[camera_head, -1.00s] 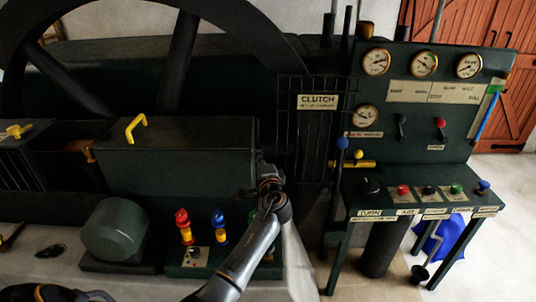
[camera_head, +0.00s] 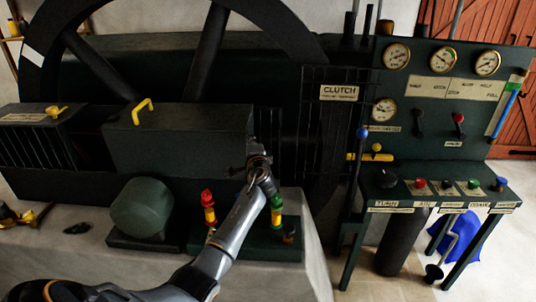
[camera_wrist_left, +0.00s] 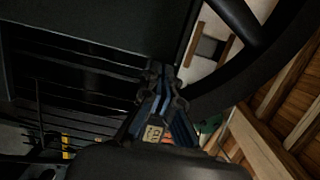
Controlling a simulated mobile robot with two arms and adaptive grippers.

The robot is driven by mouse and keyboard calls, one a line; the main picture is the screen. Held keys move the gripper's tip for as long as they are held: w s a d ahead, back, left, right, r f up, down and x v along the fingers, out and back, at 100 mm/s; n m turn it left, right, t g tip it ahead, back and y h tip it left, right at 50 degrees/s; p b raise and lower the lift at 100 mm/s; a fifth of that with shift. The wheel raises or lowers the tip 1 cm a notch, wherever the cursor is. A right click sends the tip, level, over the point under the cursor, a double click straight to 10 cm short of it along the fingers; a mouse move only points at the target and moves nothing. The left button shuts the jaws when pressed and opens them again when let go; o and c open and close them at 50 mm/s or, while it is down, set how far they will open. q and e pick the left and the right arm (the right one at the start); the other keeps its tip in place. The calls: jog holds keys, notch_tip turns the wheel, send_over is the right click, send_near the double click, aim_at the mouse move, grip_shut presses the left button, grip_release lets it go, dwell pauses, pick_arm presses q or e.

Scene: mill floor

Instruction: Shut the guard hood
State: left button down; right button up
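The guard hood (camera_head: 180,145) is a dark green box with a yellow handle (camera_head: 143,109) on its top left. My right gripper is not in view.
A rounded green motor (camera_head: 142,206) and a red-yellow post (camera_head: 208,207) stand in front below the hood. The clutch cage (camera_head: 339,93) is right of my gripper. Beyond it stands a control desk (camera_head: 440,182) with gauges and buttons.

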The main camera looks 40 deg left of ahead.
aim_at(192, 132)
pick_arm(q)
jog(key=s+a, duration=0.1)
jog(key=a, duration=0.1)
jog(key=s+a, duration=0.3)
jog(key=shift+s+a+r+p, duration=0.1)
jog(key=shift+a+r+p, duration=0.2)
jog(key=shift+a+r, duration=0.1)
jog(key=s+a, duration=0.1)
jog(key=a, duration=0.1)
jog(key=s+a, duration=0.2)
jog(key=a, duration=0.1)
jog(key=s+a, duration=0.1)
jog(key=a, duration=0.1)
jog(key=shift+s+a, duration=0.6)
jog(key=shift+a, duration=0.25)
jog(key=shift+s+a, duration=0.35)
jog(key=shift+a, duration=0.25)
jog(key=shift+s+a, duration=0.2)
jog(key=shift+a, duration=0.15)
jog(key=shift+s+a, duration=0.1)
jog(key=shift+a, duration=0.1)
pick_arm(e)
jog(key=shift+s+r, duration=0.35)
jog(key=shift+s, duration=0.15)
pick_arm(q)
jog(key=shift+r, duration=0.1)
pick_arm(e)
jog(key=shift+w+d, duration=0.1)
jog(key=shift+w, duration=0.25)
